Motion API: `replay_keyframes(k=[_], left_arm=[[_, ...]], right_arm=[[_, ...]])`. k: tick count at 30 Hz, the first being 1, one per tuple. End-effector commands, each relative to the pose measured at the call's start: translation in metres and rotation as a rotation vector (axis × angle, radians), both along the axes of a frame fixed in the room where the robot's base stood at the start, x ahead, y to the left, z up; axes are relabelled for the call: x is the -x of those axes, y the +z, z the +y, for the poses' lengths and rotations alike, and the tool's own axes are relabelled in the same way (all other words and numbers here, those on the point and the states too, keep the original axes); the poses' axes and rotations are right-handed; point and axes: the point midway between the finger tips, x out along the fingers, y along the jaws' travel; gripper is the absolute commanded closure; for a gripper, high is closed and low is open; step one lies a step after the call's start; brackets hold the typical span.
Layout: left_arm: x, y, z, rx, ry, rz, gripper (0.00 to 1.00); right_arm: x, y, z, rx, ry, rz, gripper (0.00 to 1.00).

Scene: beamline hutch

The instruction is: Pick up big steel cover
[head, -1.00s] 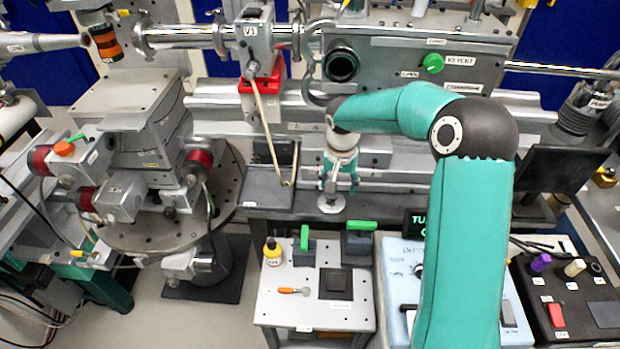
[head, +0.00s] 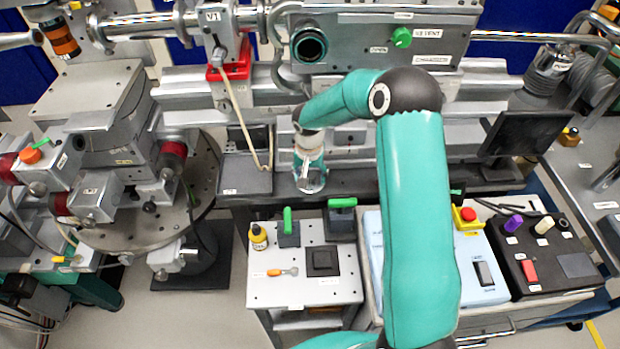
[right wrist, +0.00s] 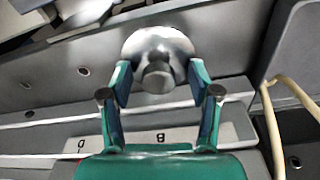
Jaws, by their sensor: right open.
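The big steel cover (right wrist: 160,40) is a round, shiny metal disc with a knob (right wrist: 157,77) in its middle. In the head view the cover (head: 312,184) lies on the dark bench ledge below the beam pipe, partly hidden by my gripper. My right gripper (head: 309,172) points down over it. In the right wrist view the fingers of my right gripper (right wrist: 158,80) are open, one on each side of the knob, with gaps on both sides. My left gripper does not show.
A grey tray (head: 245,180) with a tan cord stands left of the cover. A small perforated table (head: 290,293) with a yellow bottle (head: 258,236) and green-handled blocks is in front. A black monitor (head: 527,133) stands to the right. The ledge right of the cover (head: 355,183) looks clear.

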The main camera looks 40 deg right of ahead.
Motion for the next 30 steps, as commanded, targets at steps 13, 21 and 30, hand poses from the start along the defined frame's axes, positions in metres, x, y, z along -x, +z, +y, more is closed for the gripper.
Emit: replay_keyframes(k=[13, 21, 30], left_arm=[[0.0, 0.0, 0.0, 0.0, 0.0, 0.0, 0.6], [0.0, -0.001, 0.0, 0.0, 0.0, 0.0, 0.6], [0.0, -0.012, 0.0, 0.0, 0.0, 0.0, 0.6]], right_arm=[[0.001, -0.001, -0.001, -0.001, -0.001, 0.002, 1.0], [0.002, -0.001, -0.001, -0.001, -0.001, 0.005, 1.0], [0.005, 0.006, 0.002, 0.0, 0.0, 0.001, 1.0]])
